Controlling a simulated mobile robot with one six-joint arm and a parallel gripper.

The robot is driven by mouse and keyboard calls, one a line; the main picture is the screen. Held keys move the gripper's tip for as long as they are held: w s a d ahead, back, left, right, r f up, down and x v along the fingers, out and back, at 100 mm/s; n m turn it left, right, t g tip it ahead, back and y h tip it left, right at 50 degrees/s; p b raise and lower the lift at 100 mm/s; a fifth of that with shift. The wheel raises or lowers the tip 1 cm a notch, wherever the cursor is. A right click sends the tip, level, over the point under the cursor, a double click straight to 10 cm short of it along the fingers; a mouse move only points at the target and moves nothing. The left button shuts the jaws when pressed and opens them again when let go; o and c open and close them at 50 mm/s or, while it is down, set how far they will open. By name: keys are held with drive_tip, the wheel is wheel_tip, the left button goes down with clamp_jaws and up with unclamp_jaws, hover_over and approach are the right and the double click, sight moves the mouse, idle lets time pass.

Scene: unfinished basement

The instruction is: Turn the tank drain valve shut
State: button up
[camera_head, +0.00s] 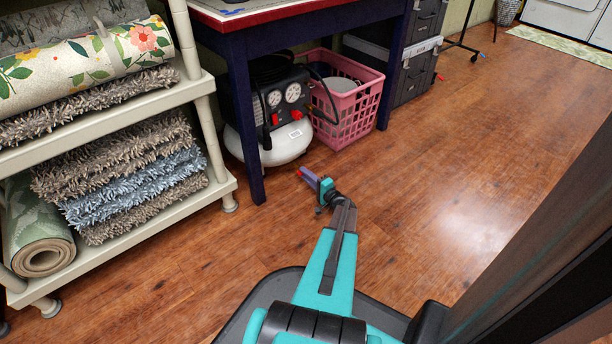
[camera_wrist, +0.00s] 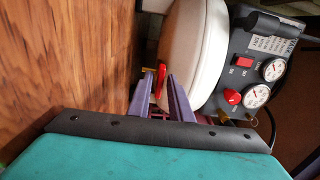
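The air compressor's white tank (camera_head: 283,147) stands on the floor under the table, its dark gauge panel above. In the wrist view the picture is turned sideways, with the white tank (camera_wrist: 189,52) at the centre right. A small red drain valve handle (camera_wrist: 161,80) shows at the tank's floor-facing side. My gripper (camera_wrist: 160,77) is open, with its two purple fingers on either side of the red handle; whether they touch it I cannot tell. In the head view my gripper (camera_head: 308,175) is low in front of the tank, and the drain valve cannot be made out.
A dark blue table leg (camera_head: 246,130) stands left of the compressor. A pink basket (camera_head: 352,110) is right of it. A shelf (camera_head: 130,218) with rugs is at left. The wood floor (camera_head: 430,190) is clear to the right. A red knob (camera_wrist: 232,97) sits by the gauges.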

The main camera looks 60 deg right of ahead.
drive_tip(key=shift+o, duration=0.6)
drive_tip(key=shift+a, duration=0.1)
drive_tip(key=shift+s+a+r+p, duration=0.1)
drive_tip(key=shift+s+a+p, duration=0.1)
drive_tip(key=shift+s+p, duration=0.2)
drive_tip(key=p+v, duration=0.4)
drive_tip(key=v, duration=0.7)
drive_tip(key=shift+d, duration=0.1)
drive_tip(key=shift+p+v, duration=0.4)
drive_tip(key=shift+v, duration=0.55)
